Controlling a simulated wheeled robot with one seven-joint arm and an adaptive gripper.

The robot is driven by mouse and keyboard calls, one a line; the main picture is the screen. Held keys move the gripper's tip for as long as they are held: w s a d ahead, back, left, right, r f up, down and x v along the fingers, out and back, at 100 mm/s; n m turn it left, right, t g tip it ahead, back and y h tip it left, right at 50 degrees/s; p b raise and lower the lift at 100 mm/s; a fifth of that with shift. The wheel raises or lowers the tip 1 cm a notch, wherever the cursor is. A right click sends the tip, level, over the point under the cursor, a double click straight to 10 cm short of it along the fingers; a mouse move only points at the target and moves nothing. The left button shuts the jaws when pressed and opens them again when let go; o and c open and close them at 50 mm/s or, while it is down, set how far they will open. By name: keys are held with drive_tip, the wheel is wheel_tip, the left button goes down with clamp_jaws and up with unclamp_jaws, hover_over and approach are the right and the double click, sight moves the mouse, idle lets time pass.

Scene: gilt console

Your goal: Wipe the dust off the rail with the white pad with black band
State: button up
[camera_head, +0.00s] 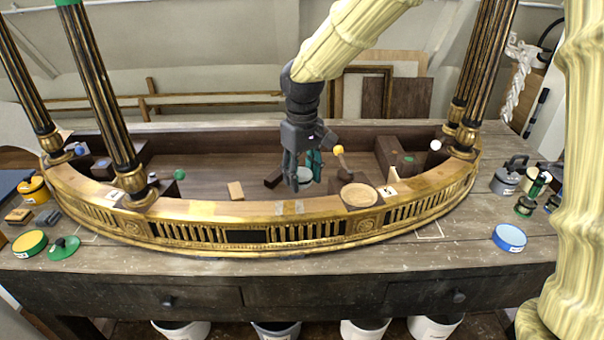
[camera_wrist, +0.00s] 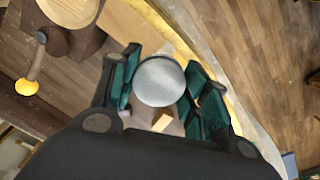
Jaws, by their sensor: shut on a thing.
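My gripper (camera_head: 303,178) is shut on a round pale grey-white pad (camera_wrist: 160,82), held between its teal-lined fingers. The pad also shows small between the fingers in the head view (camera_head: 304,175). The gilt curved rail (camera_head: 215,212) runs along the front of the console. A greyish patch, apparently dust, lies on its top (camera_head: 289,208) near the middle, slightly below my gripper in the picture. In the wrist view the rail's gold edge (camera_wrist: 236,108) passes right of the pad. Contact with the rail cannot be told.
A raised block with a round wooden disc (camera_head: 359,195) and a yellow-knobbed handle (camera_head: 338,150) stand right of my gripper. A tan block (camera_head: 236,191) lies left. Black-and-gold columns (camera_head: 105,100) rise from the rail. A blue round tin (camera_head: 510,238) sits at the right.

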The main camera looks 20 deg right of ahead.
drive_tip(key=shift+w+a+r+p, duration=0.1)
drive_tip(key=shift+r+p, duration=0.25)
drive_tip(key=shift+p, duration=1.45)
drive_tip(key=p, duration=0.2)
drive_tip(key=shift+a+p, duration=0.1)
drive_tip(key=shift+p, duration=0.25)
drive_tip(key=p, duration=0.7)
drive_tip(key=shift+p, duration=0.3)
drive_tip(key=shift+s+d+f+p, duration=0.2)
drive_tip(key=shift+f+p, duration=0.05)
drive_tip(key=shift+p, duration=0.9)
drive_tip(key=shift+f, duration=0.2)
